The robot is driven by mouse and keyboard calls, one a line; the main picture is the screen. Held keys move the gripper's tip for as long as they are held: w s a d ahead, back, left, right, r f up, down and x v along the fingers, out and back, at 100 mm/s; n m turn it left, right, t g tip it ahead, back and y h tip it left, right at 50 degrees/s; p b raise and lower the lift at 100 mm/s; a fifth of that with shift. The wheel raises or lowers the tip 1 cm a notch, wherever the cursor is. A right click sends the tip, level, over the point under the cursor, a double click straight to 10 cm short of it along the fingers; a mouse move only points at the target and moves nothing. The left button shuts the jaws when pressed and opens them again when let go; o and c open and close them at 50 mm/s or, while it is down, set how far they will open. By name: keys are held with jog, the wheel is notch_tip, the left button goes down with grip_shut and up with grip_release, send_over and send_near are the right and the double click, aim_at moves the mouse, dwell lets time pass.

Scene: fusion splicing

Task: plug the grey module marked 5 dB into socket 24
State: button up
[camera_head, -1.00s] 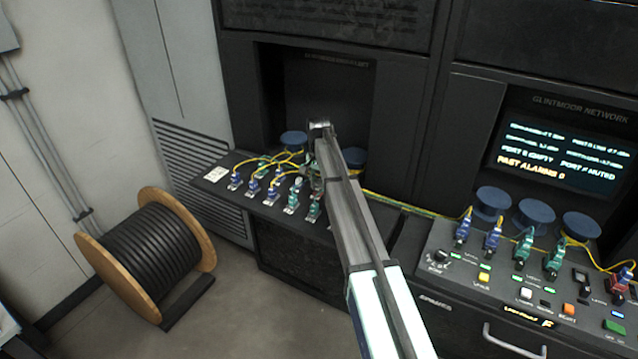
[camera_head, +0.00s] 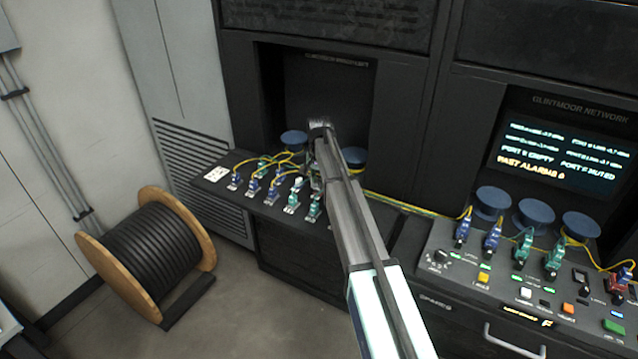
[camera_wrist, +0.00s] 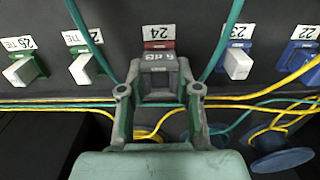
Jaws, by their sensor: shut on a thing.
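In the wrist view the grey module (camera_wrist: 160,66) marked 5 dB, its lettering upside down, sits between the two fingers of my gripper (camera_wrist: 159,93). My gripper is shut on it. The module lies directly below the label of socket 24 (camera_wrist: 158,32), in line with it. A red strip (camera_wrist: 158,45) shows between label and module. The module covers the socket opening, so I cannot tell how far in it sits. In the head view my arm hides the module and most of the gripper at the sloping panel (camera_head: 258,207).
White-ended plugs stand at socket 25 (camera_wrist: 87,68) and socket 23 (camera_wrist: 237,64), close on either side. Green cables pass beside both fingers. Yellow cables (camera_wrist: 60,107) run across below the sockets. A cable drum (camera_head: 150,255) stands on the floor at left.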

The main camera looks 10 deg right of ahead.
jog(key=shift+f, duration=0.55)
dwell(0.4)
jog(key=o, duration=1.1)
jog(key=shift+c, duration=0.2)
jog(key=shift+r, duration=0.15)
notch_tip(320, 180, up, 12)
